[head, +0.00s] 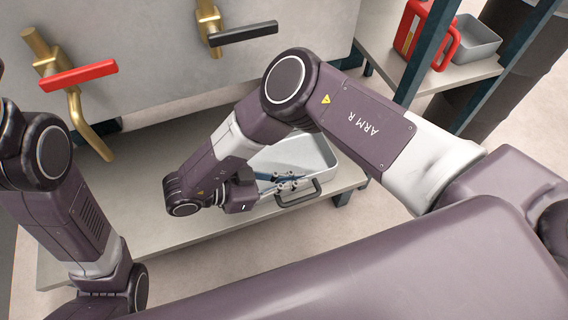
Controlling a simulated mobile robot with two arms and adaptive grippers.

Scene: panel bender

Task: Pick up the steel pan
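The steel pan (313,152) is a shallow grey rectangular pan with a dark bar handle (299,196) on its near side. It sits on the low light-coloured shelf below the taps, partly hidden behind my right arm. My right gripper (287,183) is at the pan's near side, close to the handle. Its small fingers overlap the near rim in the picture. I cannot tell whether they touch the pan or are closed on it. My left arm is at the left edge, and its gripper is not in view.
Above the shelf (190,239) a grey tank wall carries a brass tap with a red lever (78,76) and one with a black lever (244,34). At the upper right, a rack with dark posts holds a red can (412,29) and another grey pan (476,41).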

